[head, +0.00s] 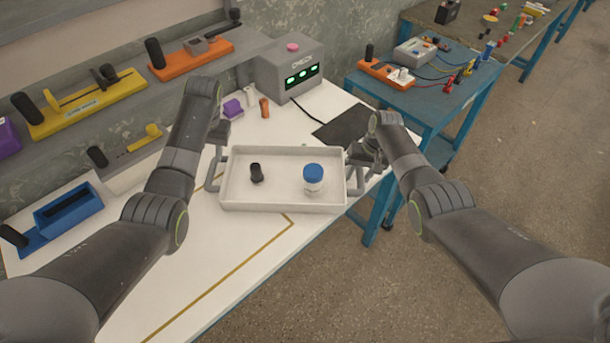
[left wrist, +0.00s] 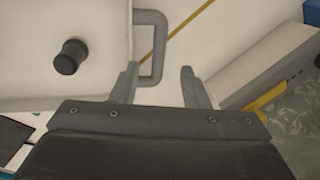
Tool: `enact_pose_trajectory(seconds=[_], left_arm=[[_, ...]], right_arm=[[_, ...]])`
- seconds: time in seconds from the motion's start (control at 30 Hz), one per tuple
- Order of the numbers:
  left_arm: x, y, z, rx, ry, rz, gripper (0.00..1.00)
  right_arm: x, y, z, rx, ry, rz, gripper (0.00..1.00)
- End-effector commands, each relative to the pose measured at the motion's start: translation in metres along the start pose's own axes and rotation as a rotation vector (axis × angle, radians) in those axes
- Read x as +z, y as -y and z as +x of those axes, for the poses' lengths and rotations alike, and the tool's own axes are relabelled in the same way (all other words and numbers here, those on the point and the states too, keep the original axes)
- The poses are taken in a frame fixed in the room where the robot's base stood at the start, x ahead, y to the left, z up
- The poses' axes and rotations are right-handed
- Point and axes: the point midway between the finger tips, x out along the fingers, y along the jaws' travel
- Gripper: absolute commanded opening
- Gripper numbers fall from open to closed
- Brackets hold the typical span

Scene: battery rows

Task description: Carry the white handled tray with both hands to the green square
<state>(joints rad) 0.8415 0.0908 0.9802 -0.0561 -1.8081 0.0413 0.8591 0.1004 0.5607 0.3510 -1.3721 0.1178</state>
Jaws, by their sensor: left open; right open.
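The white tray (head: 283,207) rests on the white table and holds a small black cylinder (head: 257,173) and a blue-capped jar (head: 313,179). Its grey left handle (head: 212,172) also shows in the left wrist view (left wrist: 159,48). My left gripper (left wrist: 160,68) is open at this handle; the handle's bar appears between its two fingers there, not gripped. My right gripper (head: 362,156) is open beside the tray's right handle (head: 362,191); its fingers are small and partly hidden against the handle. No green square shows in either view.
A grey box with green lights (head: 290,68) stands behind the tray, with a purple block (head: 233,108) and a dark mat (head: 345,128) near it. A blue holder (head: 68,207) sits at left. The table's front left, inside a yellow outline, is clear.

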Motion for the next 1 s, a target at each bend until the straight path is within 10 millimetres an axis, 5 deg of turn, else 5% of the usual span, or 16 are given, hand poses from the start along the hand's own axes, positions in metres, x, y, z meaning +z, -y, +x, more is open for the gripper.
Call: enact_pose_trajectory(seconds=[0.37,1.0], left_arm=[[0.000,0.000,-0.010,0.000,0.000,0.001,0.41],[0.000,0.000,-0.010,0.000,0.000,0.000,0.41]], right_arm=[[-0.001,0.000,-0.015,-0.001,-0.002,0.000,0.41],[-0.001,0.000,-0.112,-0.001,-0.002,-0.001,0.41]])
